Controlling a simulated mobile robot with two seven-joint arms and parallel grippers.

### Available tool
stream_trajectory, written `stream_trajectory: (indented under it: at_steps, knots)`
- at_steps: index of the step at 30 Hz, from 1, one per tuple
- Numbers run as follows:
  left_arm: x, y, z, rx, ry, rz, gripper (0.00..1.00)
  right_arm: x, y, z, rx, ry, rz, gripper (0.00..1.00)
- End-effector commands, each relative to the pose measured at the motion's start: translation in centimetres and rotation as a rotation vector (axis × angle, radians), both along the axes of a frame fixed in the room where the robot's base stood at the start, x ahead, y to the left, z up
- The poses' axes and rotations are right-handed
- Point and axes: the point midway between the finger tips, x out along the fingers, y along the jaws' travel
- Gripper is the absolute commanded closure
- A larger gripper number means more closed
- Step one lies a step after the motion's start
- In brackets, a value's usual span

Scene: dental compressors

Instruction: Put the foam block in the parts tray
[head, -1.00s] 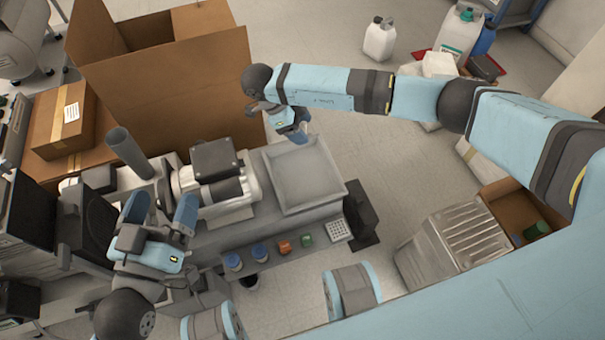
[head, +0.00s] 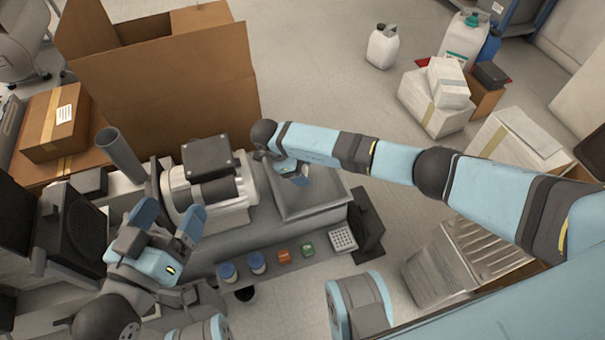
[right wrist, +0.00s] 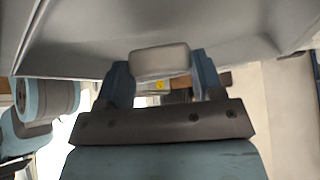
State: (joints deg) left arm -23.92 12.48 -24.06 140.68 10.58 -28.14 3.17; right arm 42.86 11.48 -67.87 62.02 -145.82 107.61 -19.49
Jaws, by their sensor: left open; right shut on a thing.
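The parts tray (head: 318,205) is a shallow grey metal tray on the bench, right of the compressor in the head view. My right gripper (head: 300,178) is over the tray in the head view, and its fingers are partly hidden by the arm. In the right wrist view its fingers are shut on a pale grey block with rounded edges, the foam block (right wrist: 160,62). The tray (right wrist: 75,50) fills the top of that view, close to the block; I cannot tell whether they touch. My left gripper (head: 168,215) is open and empty, left of the compressor's lower side.
The compressor (head: 208,185) stands left of the tray. Blue-lidded jars (head: 242,268), an orange item (head: 284,256), a green item (head: 308,250) and a white grid rack (head: 342,238) line the bench front. A large open cardboard box (head: 165,90) stands behind.

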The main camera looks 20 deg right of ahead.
Motion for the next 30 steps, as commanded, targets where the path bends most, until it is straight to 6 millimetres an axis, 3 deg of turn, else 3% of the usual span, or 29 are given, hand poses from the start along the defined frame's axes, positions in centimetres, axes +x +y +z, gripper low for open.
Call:
stream_trajectory:
  at_steps: [2,13,14,17,25,30]
  knots:
    - [0.0,0.0,-0.6,0.008,0.012,-0.005,0.15,0.0,0.0,-1.0,0.000,0.002,-0.001,0.60]
    - [0.0,0.0,-0.8,0.012,0.018,-0.008,0.15,0.0,0.0,-1.2,-0.001,0.000,0.000,0.60]
    - [0.0,0.0,-0.8,0.014,0.019,-0.008,0.15,0.0,-0.1,-1.2,-0.001,0.000,0.000,0.36]
    - [0.0,0.0,-0.8,0.014,0.019,-0.008,0.15,0.0,0.0,-1.1,-0.001,0.000,0.000,0.14]
    - [0.0,0.0,-0.7,0.015,0.019,-0.008,0.15,0.0,0.0,-1.1,0.000,0.000,0.000,0.12]
    - [0.0,0.0,0.2,0.008,0.006,-0.003,0.15,0.4,0.6,0.5,0.001,-0.003,0.002,0.12]
